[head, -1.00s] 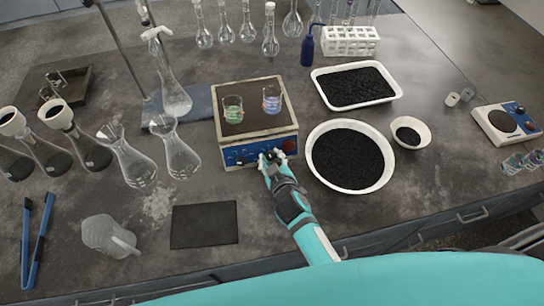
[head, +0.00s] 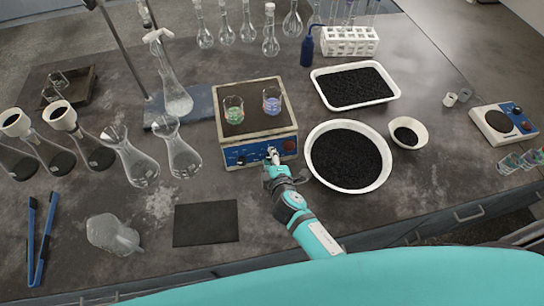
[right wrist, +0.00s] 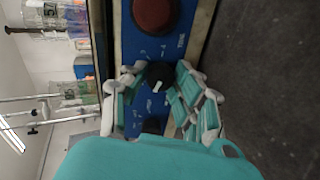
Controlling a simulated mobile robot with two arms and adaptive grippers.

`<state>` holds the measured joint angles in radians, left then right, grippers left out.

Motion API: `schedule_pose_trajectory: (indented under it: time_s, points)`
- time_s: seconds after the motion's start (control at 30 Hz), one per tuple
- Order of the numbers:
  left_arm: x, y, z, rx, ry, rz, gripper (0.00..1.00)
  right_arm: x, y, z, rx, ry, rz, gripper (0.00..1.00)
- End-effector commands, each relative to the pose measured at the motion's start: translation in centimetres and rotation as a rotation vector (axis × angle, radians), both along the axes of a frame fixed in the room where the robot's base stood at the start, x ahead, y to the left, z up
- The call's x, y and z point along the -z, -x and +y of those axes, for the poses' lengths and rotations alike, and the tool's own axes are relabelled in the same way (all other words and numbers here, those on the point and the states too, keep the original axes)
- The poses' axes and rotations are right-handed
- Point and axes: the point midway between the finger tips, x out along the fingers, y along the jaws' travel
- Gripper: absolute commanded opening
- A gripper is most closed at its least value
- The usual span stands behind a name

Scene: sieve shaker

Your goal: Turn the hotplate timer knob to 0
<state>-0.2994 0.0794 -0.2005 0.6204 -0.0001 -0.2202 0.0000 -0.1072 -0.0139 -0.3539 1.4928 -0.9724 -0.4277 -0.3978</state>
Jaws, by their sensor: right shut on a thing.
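The hotplate (head: 225,150) has a blue front panel with dark knobs and a red round knob (head: 289,146). In the head view, my right gripper (head: 272,156) is at the panel, left of the red knob, and hides the knob there. In the right wrist view, my right gripper (right wrist: 160,84) has its fingers on both sides of a black timer knob (right wrist: 160,75). It is shut on this knob, beside the lettering "TIME". The knob's white pointer mark points toward the lower left of that view. The red knob (right wrist: 155,12) is also there. My left gripper is out of view.
Two beakers, green (head: 233,110) and blue-violet (head: 271,100), stand on the hotplate top. A white bowl of black grains (head: 384,180) sits close to the right of my gripper. A dark mat (head: 206,224) lies in front; glass flasks (head: 183,160) stand left.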

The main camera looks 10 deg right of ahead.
Motion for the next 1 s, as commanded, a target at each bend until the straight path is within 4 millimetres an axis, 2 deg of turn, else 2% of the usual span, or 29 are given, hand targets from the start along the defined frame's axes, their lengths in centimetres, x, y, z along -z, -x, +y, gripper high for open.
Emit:
schedule_pose_trajectory:
  time_s: [0.43, 1.0]
  points:
    - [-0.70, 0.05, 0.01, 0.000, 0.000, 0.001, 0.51, 0.01, 0.04, 0.09, -0.100, 0.247, 0.002, 0.00]
    - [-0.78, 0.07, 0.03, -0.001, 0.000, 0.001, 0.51, 0.16, 0.10, 0.06, -0.120, 0.298, 0.005, 0.00]
